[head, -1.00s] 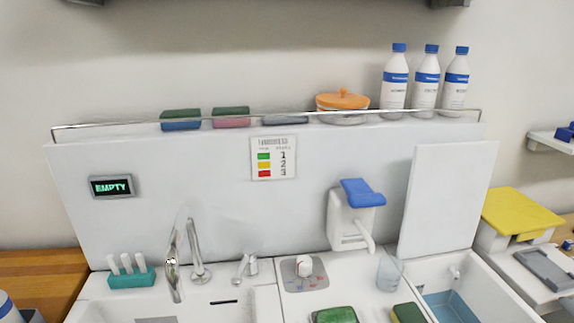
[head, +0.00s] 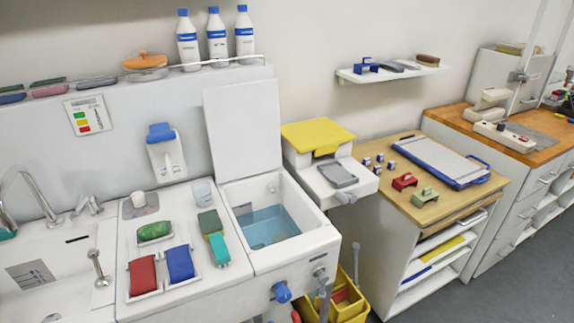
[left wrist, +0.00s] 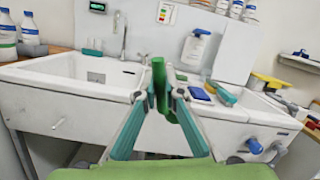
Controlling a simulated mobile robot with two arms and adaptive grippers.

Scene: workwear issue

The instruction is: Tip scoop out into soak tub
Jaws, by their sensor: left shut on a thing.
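The soak tub (head: 298,246) is the white basin right of centre in the head view, with blue water (head: 268,222) inside and its white lid (head: 243,125) standing raised. My left gripper (left wrist: 163,98) shows in the left wrist view, its teal fingers shut on an upright green thing (left wrist: 158,76). I cannot make out whether this is the scoop; its contents, if any, are not visible. The gripper is in front of the sink counter, apart from the tub. Neither gripper shows in the head view. My right gripper is not in view.
Left of the tub are red (head: 142,275) and blue (head: 180,263) blocks, a green sponge (head: 154,231), a teal-and-green brush (head: 218,249) and a clear cup (head: 202,192). A yellow-topped unit (head: 318,134) stands right of the tub. A yellow bucket (head: 347,302) is on the floor.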

